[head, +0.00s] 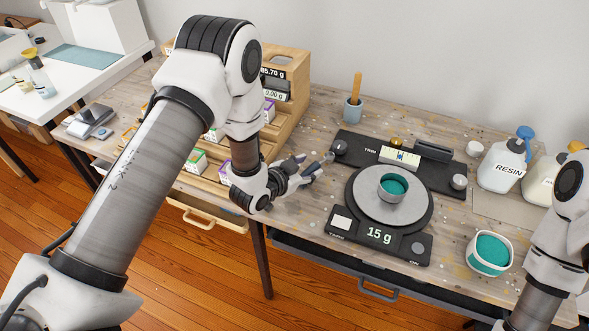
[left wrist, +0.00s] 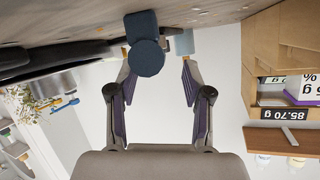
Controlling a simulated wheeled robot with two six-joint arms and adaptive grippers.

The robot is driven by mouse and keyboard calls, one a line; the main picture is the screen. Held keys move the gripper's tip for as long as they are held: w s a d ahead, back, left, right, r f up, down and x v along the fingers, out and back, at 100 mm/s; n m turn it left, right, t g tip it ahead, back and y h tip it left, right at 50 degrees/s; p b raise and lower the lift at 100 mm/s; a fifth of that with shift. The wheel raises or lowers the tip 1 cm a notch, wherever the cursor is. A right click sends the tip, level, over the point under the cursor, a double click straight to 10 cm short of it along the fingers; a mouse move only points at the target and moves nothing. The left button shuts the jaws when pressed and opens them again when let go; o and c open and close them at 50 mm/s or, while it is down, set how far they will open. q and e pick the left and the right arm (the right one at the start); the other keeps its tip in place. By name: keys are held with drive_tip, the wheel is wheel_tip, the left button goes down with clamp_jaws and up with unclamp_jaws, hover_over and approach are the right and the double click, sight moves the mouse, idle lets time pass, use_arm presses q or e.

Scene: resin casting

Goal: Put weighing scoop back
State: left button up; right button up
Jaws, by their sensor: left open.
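A blue-grey pot (head: 353,111) stands near the wall with an upright wooden handle (head: 357,86) in it. What is at the handle's lower end is hidden, and I cannot make out a scoop elsewhere. My left gripper (head: 317,160) is open and empty, left of the scale and in front of the pot. In the left wrist view the two fingers (left wrist: 157,75) are spread apart, with a dark round thing (left wrist: 147,57) showing between them, beyond the tips. A grey cup (head: 391,194) with teal contents sits on the scale (head: 350,222), which reads 15 g. My right gripper is out of view.
A white tub (head: 489,267) of teal material stands at the front right. A resin bottle (head: 502,166) stands at the back right. A dark board marked TRIM (head: 372,153) lies behind the scale. A wooden rack (head: 290,62) with boxes stands behind my left arm.

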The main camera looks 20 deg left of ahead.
use_arm(q)
drive_tip(key=shift+s+a+b, duration=0.25)
drive_tip(key=shift+s+b, duration=0.2)
drive_tip(key=shift+s, duration=0.25)
drive_tip(key=v, duration=1)
drive_tip(key=shift+r+b, duration=0.4)
drive_tip(key=shift+r, duration=0.1)
drive_tip(key=shift+s, duration=0.1)
drive_tip(key=shift+a, duration=0.1)
